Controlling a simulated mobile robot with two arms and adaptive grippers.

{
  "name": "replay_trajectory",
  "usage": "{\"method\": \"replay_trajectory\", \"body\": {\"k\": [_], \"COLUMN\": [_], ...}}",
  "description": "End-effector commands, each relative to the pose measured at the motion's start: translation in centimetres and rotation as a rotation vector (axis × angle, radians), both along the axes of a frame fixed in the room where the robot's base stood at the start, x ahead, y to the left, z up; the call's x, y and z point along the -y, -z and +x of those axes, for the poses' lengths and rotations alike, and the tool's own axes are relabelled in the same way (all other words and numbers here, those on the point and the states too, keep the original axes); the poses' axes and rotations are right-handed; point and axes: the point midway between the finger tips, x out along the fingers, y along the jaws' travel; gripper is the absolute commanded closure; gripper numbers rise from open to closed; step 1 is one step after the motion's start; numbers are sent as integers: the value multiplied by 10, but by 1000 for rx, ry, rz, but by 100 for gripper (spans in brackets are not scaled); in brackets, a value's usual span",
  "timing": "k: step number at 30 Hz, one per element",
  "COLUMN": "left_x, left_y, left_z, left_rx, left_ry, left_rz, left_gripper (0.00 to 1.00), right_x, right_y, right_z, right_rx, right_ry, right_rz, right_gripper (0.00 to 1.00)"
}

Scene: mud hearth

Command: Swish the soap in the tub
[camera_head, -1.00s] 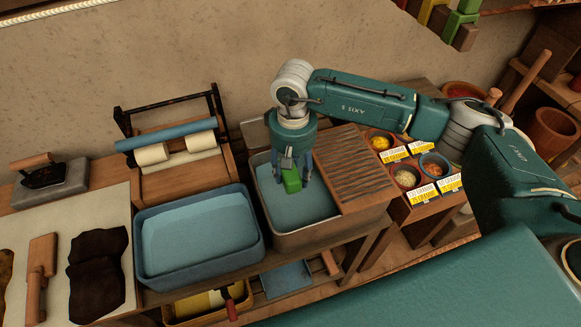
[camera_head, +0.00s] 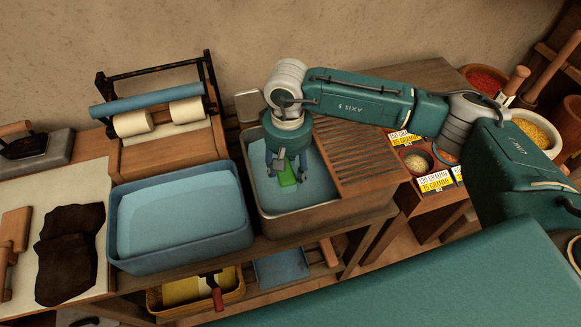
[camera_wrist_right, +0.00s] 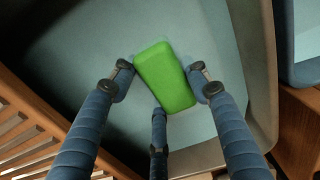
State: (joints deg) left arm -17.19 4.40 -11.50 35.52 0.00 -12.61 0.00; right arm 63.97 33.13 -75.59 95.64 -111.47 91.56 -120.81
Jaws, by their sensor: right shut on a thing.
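The green soap (camera_head: 286,176) is a rounded bar held by my right gripper (camera_head: 287,165) inside the grey tub (camera_head: 300,222). In the right wrist view the soap (camera_wrist_right: 165,77) sits between the blue fingers of my right gripper (camera_wrist_right: 164,85), which are shut on it. Pale blue water (camera_head: 318,182) fills the tub around and under the soap. Whether the soap is dipped in the water I cannot tell for certain. A ribbed wooden washboard (camera_head: 360,155) rests at the tub's right side. My left gripper is not in view.
A blue basin (camera_head: 180,256) of water stands left of the tub. Behind it is a roller wringer (camera_head: 160,118). A dark cloth (camera_head: 72,250) lies on a white board at far left. Small bowls with price cards (camera_head: 436,182) stand to the right.

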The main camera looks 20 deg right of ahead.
Motion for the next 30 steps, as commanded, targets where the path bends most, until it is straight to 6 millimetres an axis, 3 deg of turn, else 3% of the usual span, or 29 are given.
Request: {"method": "replay_trajectory", "body": {"k": [14,24,30], "left_x": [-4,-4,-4], "left_y": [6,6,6], "left_z": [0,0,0], "left_rx": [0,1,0], "left_ry": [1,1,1], "left_rz": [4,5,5], "left_gripper": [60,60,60], "right_x": [-2,-1,-2], "right_y": [6,7,7], "right_z": [-1,-40,-51], "right_rx": [1,0,1], "right_ry": [2,0,2], "right_rz": [0,0,0], "right_gripper": [74,74,74]}}
